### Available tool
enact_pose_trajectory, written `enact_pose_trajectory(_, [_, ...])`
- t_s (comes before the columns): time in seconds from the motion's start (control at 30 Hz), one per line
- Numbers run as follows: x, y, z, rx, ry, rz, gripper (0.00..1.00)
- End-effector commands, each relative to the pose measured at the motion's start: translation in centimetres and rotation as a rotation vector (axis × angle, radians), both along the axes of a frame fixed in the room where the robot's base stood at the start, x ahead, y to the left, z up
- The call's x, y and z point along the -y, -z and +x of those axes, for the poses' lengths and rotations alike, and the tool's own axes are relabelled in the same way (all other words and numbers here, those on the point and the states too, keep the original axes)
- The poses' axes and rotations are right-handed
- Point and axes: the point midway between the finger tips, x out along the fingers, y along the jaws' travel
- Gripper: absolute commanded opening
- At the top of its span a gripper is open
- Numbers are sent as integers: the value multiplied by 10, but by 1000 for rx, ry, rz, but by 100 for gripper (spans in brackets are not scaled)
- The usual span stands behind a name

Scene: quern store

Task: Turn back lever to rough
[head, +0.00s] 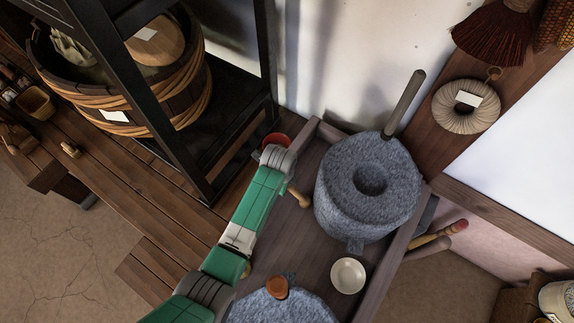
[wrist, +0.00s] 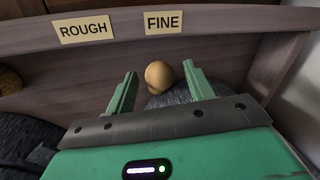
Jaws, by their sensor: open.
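In the wrist view my gripper (wrist: 159,71) is open, its two green fingers apart on either side of a round wooden knob (wrist: 159,77), which appears to be the lever's end. I cannot tell whether either finger touches it. The knob shows just below the FINE label (wrist: 164,21), to the right of the ROUGH label (wrist: 83,29). In the head view a wooden lever (head: 300,197) sticks out at the left of the back quern (head: 368,185), beside my arm. My fingers are hidden there by the arm.
The front quern (head: 265,309) with a wooden knob (head: 277,287) is at the bottom. A small white bowl (head: 348,275) stands between the querns. A dark upright handle (head: 405,103) rises from the back quern. A black frame (head: 180,130) and wooden tub (head: 190,92) are at the left.

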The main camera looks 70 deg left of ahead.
Motion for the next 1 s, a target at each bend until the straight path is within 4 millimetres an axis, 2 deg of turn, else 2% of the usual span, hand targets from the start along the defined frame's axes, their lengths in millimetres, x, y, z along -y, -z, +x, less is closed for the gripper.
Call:
enact_pose_trajectory(0.03, [-1, 14, 1, -1, 0, -1, 53])
enact_pose_trajectory(0.2, [-4, 30, 4, 0, 0, 0, 53])
enact_pose_trajectory(0.5, [-5, 31, 4, 2, -1, 0, 53])
enact_pose_trajectory(0.77, [-5, 31, 4, 2, -1, 0, 2])
enact_pose_trajectory(1.0, [-7, 29, 0, 1, -23, 0, 0])
